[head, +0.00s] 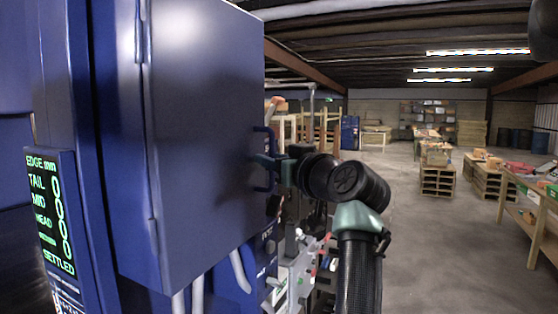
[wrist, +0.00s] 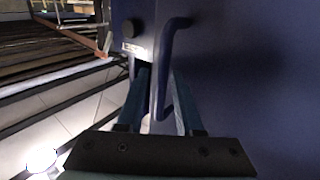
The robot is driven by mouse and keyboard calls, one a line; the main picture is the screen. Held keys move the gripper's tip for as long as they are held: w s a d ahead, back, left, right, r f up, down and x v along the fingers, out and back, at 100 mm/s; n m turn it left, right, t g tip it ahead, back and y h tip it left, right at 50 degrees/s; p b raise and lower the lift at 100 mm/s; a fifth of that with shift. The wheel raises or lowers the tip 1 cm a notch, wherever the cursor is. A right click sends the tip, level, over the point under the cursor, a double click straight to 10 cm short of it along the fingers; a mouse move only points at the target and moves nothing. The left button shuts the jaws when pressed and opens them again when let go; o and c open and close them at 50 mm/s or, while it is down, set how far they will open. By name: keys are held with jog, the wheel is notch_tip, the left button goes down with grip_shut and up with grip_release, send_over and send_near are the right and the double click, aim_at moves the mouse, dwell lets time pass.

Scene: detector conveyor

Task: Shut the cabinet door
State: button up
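The blue cabinet door (head: 205,130) fills the left middle of the head view, with hinges along its left edge. I cannot tell how far it stands from the cabinet frame. Its bar handle (head: 264,185) is near the right edge. My gripper (head: 262,160) is at this handle, with the arm reaching in from the right. In the wrist view, the handle (wrist: 174,42) runs down between the two fingers of my gripper (wrist: 160,70). The fingers are apart, with a gap beside the left finger. The handle lies close to the right finger. The door (wrist: 250,70) fills the right side.
A display panel (head: 50,215) with green text is on the blue housing at far left. Machine parts (head: 298,260) stand below and right of the door. Open concrete floor (head: 430,240) lies to the right, with pallets (head: 437,180) and a wooden table (head: 530,200) beyond.

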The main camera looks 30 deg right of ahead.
jog(key=s+b, duration=0.6)
jog(key=s, duration=0.7)
jog(key=shift+a, duration=0.45)
jog(key=shift+w, duration=0.1)
